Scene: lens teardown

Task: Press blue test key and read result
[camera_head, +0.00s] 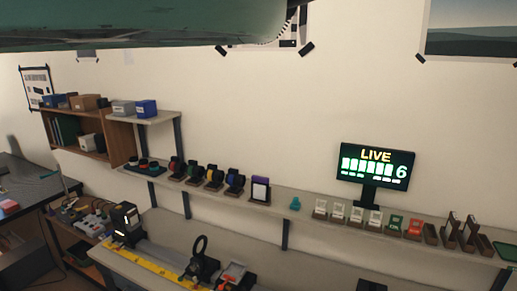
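A black display (376,166) stands on the long wall shelf at right. It is lit, with "LIVE" in yellow at the top, several white bars below and a "6" at the right; the smaller marks under the bars are too small to read. I cannot make out a blue test key in this view. My gripper is not in view.
An optical bench (172,278) with a yellow scale carries a dark box (127,224) and a ring mount (195,262). The wall shelf (317,213) holds lenses and small cards. Devices (88,216) crowd the lower left. A brown cabinet (121,143) stands behind.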

